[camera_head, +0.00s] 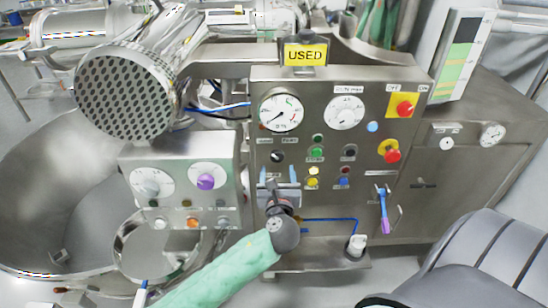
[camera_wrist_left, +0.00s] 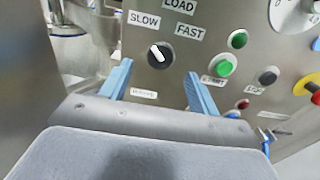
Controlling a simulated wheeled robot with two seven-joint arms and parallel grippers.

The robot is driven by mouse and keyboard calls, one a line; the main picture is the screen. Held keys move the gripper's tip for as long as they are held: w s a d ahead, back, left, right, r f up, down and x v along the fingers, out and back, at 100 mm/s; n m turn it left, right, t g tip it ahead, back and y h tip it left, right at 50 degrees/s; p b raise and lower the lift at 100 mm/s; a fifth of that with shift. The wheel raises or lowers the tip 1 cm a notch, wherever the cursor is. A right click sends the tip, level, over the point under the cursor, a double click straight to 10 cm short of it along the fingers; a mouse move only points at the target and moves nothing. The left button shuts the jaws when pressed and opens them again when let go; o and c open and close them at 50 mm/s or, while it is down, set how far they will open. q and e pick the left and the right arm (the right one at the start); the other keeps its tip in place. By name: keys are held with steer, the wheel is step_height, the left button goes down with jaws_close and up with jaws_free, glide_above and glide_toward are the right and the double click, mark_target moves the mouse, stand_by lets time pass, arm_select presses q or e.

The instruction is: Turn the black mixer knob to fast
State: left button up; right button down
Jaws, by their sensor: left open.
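The black mixer knob (camera_wrist_left: 159,54) sits on the steel control panel, with SLOW (camera_wrist_left: 144,19) at its upper left, LOAD (camera_wrist_left: 179,5) above and FAST (camera_wrist_left: 189,31) at its upper right. Its white mark slants toward the upper left, on the SLOW side. In the head view the knob (camera_head: 277,157) is small and dark below the round gauge. My left gripper (camera_head: 278,174) is open, its two blue fingers pointing at the panel just below the knob. In the wrist view the left gripper's fingers (camera_wrist_left: 157,73) stand either side of the knob's lower area, with nothing between them. My right gripper is out of view.
Green (camera_head: 317,152), yellow and blue buttons sit close right of the knob. Red stop buttons (camera_head: 391,151) are farther right. A box with a purple knob (camera_head: 206,181) juts out at left. A grey padded seat (camera_head: 470,265) stands at lower right.

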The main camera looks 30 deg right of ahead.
mark_target(277, 158)
arm_select(q)
steer(key=p+x, duration=0.2)
steer(key=x, duration=0.2)
steer(key=shift+w+d, duration=0.45)
steer(key=shift+w, duration=0.15)
steer(key=c, duration=1)
